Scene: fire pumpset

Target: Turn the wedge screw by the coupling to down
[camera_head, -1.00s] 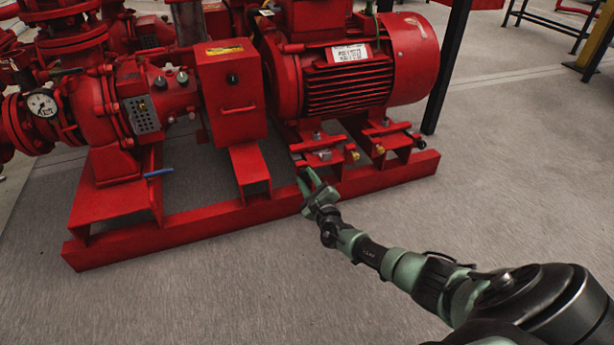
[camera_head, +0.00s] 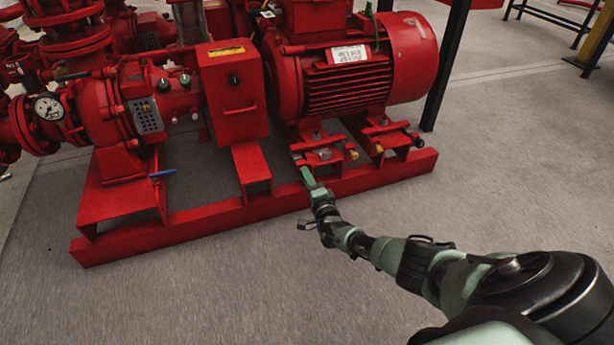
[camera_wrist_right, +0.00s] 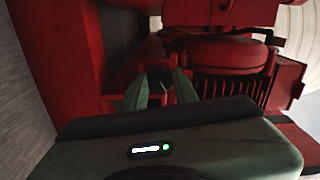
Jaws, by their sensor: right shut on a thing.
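The red motor (camera_head: 345,75) rests on feet on the red base frame (camera_head: 215,212), with the red coupling guard box (camera_head: 232,95) to its left. My right gripper (camera_head: 307,175) reaches the front of the motor foot nearest the coupling; its green fingers look like one narrow strip there. In the right wrist view, the two fingers (camera_wrist_right: 160,85) are shut on a small, dark thing between their tips, at the wedge screw's place. The fingers hide most of the screw, so its turn angle cannot be read. My left gripper is out of view.
A second motor foot with a brass-coloured fitting (camera_head: 379,149) stands to the right. A blue-handled lever (camera_head: 163,173) sticks out at the left of the base. A dark post (camera_head: 446,65) stands behind the motor. The grey floor in front is clear.

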